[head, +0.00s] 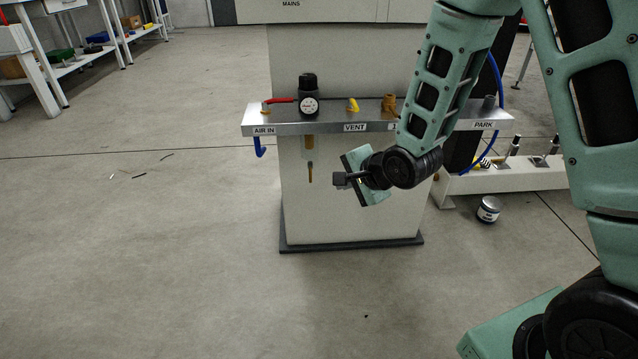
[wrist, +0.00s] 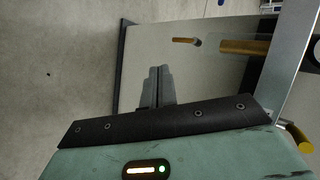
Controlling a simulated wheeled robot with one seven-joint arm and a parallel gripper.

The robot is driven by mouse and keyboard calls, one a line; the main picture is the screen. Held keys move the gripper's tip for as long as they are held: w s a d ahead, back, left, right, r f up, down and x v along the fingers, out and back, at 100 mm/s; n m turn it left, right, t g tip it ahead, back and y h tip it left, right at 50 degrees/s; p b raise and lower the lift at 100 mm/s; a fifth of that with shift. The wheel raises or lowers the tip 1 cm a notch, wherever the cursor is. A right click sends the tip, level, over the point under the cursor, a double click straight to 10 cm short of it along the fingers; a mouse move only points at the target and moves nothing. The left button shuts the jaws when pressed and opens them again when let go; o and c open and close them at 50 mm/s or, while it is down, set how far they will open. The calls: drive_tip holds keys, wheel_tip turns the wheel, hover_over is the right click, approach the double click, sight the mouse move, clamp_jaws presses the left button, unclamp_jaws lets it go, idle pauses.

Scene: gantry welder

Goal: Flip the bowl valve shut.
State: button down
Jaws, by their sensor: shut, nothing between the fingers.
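The bowl valve's small brown lever (head: 310,173) hangs straight down below the amber filter bowl (head: 309,145), under the regulator with the round gauge (head: 309,105). In the wrist view the lever (wrist: 183,40) lies in line with the bowl (wrist: 243,47), joined by a small grey fitting. My gripper (head: 340,180) is to the right of the lever and a little below it, in front of the white cabinet. In the wrist view my gripper's fingers (wrist: 159,72) are together, empty and apart from the lever.
A metal shelf (head: 375,122) overhangs the valve, carrying a red handle (head: 281,100), a yellow lever (head: 353,104) and a brass fitting (head: 389,105). The floor in front is clear.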

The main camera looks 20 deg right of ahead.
sight(310, 174)
drive_tip(key=w+a+f+b, duration=0.3)
drive_tip(key=w+f+b, duration=0.1)
drive_tip(key=w, duration=0.4)
drive_tip(key=shift+w+f+b, duration=0.3)
drive_tip(key=shift+b, duration=0.1)
